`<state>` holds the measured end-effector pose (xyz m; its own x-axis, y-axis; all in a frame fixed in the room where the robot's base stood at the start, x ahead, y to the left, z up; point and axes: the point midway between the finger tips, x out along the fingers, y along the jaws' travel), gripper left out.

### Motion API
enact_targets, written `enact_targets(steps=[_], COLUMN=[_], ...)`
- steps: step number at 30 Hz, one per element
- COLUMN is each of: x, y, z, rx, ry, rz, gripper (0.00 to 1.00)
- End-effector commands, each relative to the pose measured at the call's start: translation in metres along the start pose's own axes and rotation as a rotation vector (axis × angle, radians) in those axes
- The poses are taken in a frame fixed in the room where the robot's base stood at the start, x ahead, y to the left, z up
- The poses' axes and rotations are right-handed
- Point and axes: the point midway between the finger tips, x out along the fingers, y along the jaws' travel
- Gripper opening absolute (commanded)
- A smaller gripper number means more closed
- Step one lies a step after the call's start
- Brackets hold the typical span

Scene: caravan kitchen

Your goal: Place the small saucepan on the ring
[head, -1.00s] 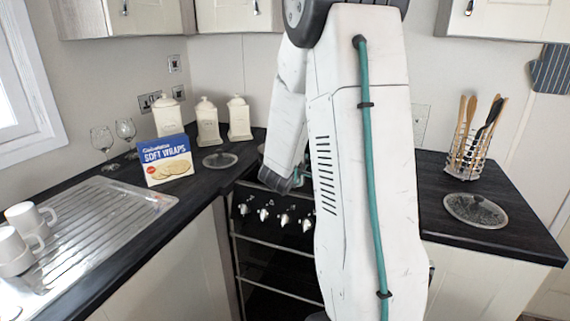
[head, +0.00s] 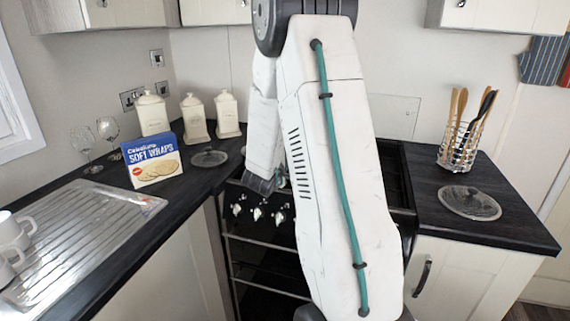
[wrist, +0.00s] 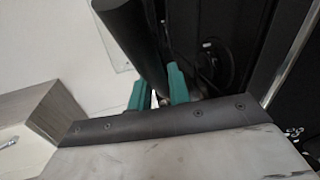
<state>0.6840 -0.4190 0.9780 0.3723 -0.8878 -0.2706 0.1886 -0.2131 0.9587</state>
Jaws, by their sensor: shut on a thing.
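My gripper (wrist: 158,92) shows in the wrist view as two teal fingers, closed around a thick dark bar. This bar looks like the handle of the small saucepan (wrist: 137,35); the pan's body cannot be made out. To its right is the black hob, with a round ring (wrist: 211,62) on it. In the head view my white arm covers most of the hob (head: 398,180) and hides the saucepan. Only a little teal of my gripper (head: 281,180) shows beside the arm, above the cooker knobs.
A soft wraps box (head: 152,160), glass lid (head: 209,158), jars (head: 193,117) and wine glasses (head: 108,130) stand left of the hob. On the right counter are a utensil rack (head: 461,152) and another glass lid (head: 470,203). Mugs (head: 12,235) stand by the draining board (head: 90,225).

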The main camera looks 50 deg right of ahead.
Motion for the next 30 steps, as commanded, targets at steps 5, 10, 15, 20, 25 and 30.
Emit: enact_targets(steps=[5, 10, 15, 20, 25, 30], x=[0.001, 0.001, 0.0, -0.021, -0.059, -0.093], y=[-0.002, -0.002, 0.001, 0.001, 0.001, 0.001], z=[0.0, 0.001, 0.001, 0.0, -0.001, -0.001], rx=[0.0, 0.0, 0.001, 0.001, 0.0, 0.001], ry=[-0.001, -0.001, -0.001, 0.002, 0.003, 0.003], rz=[0.0, 0.0, 0.001, 0.001, 0.001, 0.002], gripper=[0.41, 0.41, 0.41, 0.41, 0.41, 0.41])
